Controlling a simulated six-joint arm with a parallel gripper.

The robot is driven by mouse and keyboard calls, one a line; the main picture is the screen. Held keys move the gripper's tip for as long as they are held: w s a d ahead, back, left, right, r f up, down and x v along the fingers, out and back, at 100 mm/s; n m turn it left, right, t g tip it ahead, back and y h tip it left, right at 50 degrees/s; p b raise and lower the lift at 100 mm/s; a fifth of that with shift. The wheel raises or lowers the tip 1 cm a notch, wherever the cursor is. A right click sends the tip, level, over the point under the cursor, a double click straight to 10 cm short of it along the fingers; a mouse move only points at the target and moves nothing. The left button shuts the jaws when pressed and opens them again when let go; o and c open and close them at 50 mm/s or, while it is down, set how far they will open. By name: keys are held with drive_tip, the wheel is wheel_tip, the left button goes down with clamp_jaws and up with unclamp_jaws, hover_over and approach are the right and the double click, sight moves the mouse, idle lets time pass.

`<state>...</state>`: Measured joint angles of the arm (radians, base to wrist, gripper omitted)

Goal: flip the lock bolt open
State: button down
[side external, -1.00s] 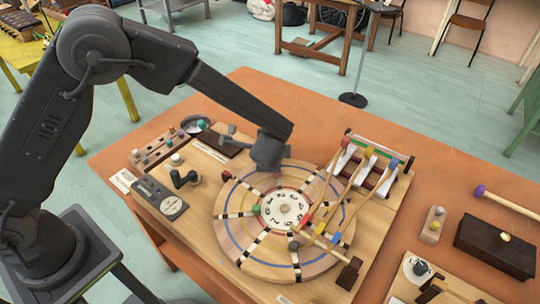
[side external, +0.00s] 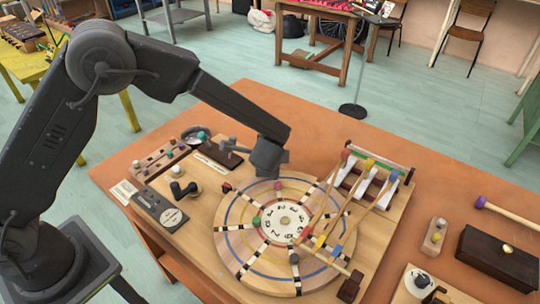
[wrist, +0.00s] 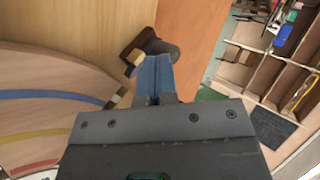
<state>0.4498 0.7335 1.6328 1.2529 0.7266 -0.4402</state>
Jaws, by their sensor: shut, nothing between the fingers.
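My gripper (wrist: 152,80) is shut, its blue fingertips together with nothing between them. The block stands on the wooden board by the rim of the round striped wheel (wrist: 50,100).
Wooden bars with coloured ends (side external: 350,195) cross the wheel's right side. A dark plate with a grey lever (side external: 215,155) and a dark gauge panel (side external: 158,208) lie left of my gripper. A dark box (side external: 497,258) stands at the right. The orange table (side external: 300,115) behind my gripper is clear.

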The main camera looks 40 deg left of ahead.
drive_tip(key=s+d, duration=0.1)
drive_tip(key=s, duration=0.1)
drive_tip(key=s+d, duration=0.1)
drive_tip(key=shift+s+d+r, duration=0.3)
drive_tip(key=shift+s, duration=0.1)
drive_tip(key=v, duration=0.9)
drive_tip(key=s+a+r+n+g+h, duration=0.25)
drive_tip(key=s+a+r+n, duration=0.55)
drive_tip(key=s+a+r, duration=0.5)
drive_tip(key=s+a+r+n+h, duration=0.1)
drive_tip(key=s+a+n+h, duration=0.1)
drive_tip(key=s, duration=0.5)
drive_tip(key=shift+s+r+n+h, duration=0.15)
drive_tip(key=shift+s+n+h, duration=0.15)
drive_tip(key=shift+n, duration=0.3)
drive_tip(key=shift+w, duration=0.1)
